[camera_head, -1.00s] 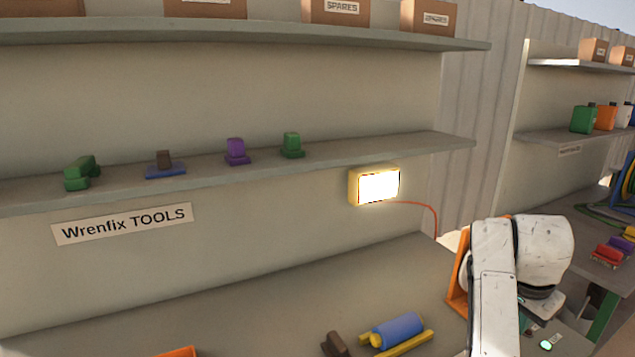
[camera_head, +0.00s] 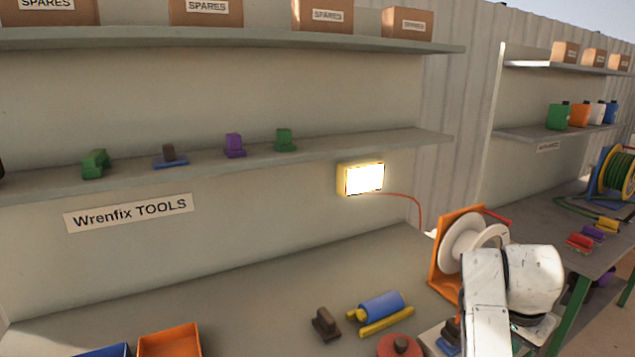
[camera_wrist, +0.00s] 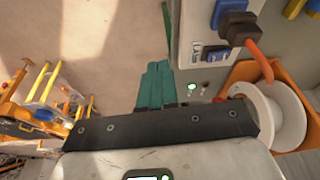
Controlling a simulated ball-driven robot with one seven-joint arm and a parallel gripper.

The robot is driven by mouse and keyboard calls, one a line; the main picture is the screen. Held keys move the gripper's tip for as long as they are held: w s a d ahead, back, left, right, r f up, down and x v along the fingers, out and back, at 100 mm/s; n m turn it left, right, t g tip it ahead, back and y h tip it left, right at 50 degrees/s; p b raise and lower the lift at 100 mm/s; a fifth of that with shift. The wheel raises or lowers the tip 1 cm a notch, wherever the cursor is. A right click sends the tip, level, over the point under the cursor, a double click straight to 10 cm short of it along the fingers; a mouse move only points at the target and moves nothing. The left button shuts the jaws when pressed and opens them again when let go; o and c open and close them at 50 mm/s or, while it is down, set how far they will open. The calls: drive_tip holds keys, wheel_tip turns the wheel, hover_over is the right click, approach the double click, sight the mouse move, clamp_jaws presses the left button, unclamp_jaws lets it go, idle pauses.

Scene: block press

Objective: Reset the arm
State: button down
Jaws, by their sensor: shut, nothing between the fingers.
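In the wrist view, my gripper (camera_wrist: 158,66) shows as two teal fingers pressed together, with nothing between them. In the head view my white arm (camera_head: 515,285) stands at the lower right, and the fingers are hidden. A grey box with a lit green button (camera_wrist: 191,87) is right of the fingers in the wrist view, apart from them. Part of the box shows beside my arm in the head view (camera_head: 432,338).
An orange-framed white reel (camera_head: 463,240) stands close behind my arm. On the bench are a brown block (camera_head: 326,323), a blue cylinder with yellow parts (camera_head: 381,306), a red round piece (camera_head: 400,346) and an orange tray (camera_head: 170,340). A shelf above (camera_head: 330,148) holds several coloured blocks.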

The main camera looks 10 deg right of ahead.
drive_tip(key=s+a+f+n, duration=0.2)
drive_tip(key=s+f+n, duration=0.1)
drive_tip(key=s+f, duration=0.5)
drive_tip(key=s+a+f+n+y, duration=0.1)
drive_tip(key=s+a+f+n, duration=0.2)
drive_tip(key=s, duration=0.5)
drive_tip(key=s+a+f+n+y, duration=0.1)
drive_tip(key=s+a+f+n, duration=0.2)
drive_tip(key=s, duration=0.5)
drive_tip(key=s+a+f+n, duration=0.3)
drive_tip(key=s+a+f, duration=0.2)
drive_tip(key=s, duration=0.3)
drive_tip(key=shift+s+a+g+y, duration=0.3)
drive_tip(key=shift+a+y, duration=0.1)
drive_tip(key=shift+a, duration=0.2)
